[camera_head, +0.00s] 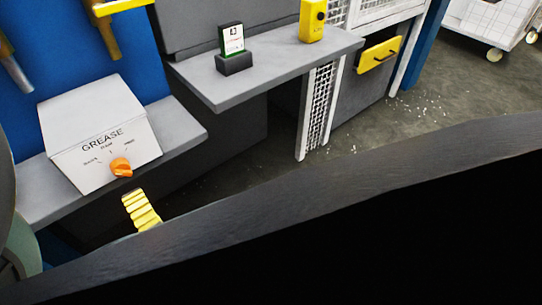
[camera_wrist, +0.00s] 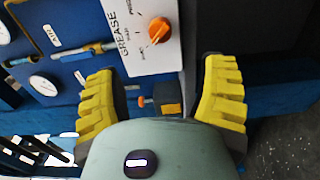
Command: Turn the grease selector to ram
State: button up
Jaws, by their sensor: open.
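The grease selector is an orange knob (camera_head: 121,167) on the sloped front of a white box (camera_head: 97,115) marked GREASE, at the left of the head view. Small labels surround the knob; the upper middle one appears to read RAM. I cannot tell surely which label the knob points at. In the wrist view the knob (camera_wrist: 159,30) is at the top, beyond my fingertips. My gripper (camera_wrist: 161,66) is open and empty, its yellow ribbed fingers wide apart. In the head view one yellow finger (camera_head: 140,210) shows just below the knob, apart from it.
The box stands on a grey shelf (camera_head: 184,131) against a blue panel (camera_head: 20,88). Yellow-handled parts stick out above it. A grey ledge (camera_head: 262,80) to the right carries a small green-and-white card stand (camera_head: 231,40) and a yellow box (camera_head: 312,20). A dark shape hides the lower right.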

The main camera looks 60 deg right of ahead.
aim_at(123, 174)
jog(key=p+x, duration=0.1)
jog(key=x, duration=1)
jog(key=shift+w+p, duration=0.35)
jog(key=shift+p, duration=0.05)
jog(key=shift+w+d+f, duration=0.1)
jog(key=shift+w, duration=0.25)
jog(key=c, duration=1.2)
grip_shut()
